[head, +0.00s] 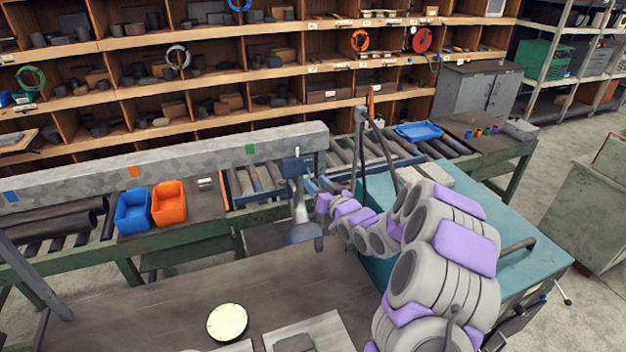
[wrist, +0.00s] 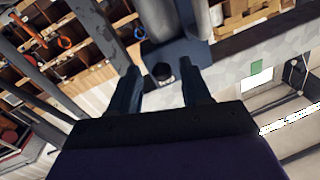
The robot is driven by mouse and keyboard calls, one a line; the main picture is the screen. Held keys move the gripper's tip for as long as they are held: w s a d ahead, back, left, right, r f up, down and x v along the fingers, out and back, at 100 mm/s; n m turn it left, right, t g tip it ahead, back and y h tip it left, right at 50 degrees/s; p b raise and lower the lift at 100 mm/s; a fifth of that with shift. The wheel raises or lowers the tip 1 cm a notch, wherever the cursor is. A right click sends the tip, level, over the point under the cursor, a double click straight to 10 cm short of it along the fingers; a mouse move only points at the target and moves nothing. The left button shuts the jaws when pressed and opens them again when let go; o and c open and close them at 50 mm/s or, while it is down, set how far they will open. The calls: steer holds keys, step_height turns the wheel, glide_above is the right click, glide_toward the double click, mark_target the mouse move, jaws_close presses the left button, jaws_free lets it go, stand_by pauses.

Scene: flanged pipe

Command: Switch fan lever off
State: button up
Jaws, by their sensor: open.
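A dark blue box (head: 296,166) is fixed near the right end of the long grey beam, with a grey pipe-like part (head: 301,208) hanging below it. My gripper (head: 322,203) is beside this part, at its right. In the wrist view my gripper (wrist: 160,78) is open, its two dark fingers apart and pointing at the dark blue box (wrist: 178,53). A small dark round knob (wrist: 162,71), possibly the end of the fan lever, shows in the gap between the fingers. I cannot tell whether a finger touches it. The lever's position is unclear.
The grey beam (head: 165,165) runs along the left above a roller conveyor (head: 262,183). A blue bin (head: 133,211) and an orange bin (head: 168,204) stand below it. A teal cabinet (head: 520,240) is at the right, and wooden shelves (head: 215,60) stand behind.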

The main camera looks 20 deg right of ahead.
mark_target(310, 175)
steer(key=shift+w+a, duration=0.2)
steer(key=shift+w, duration=0.95)
jaws_close()
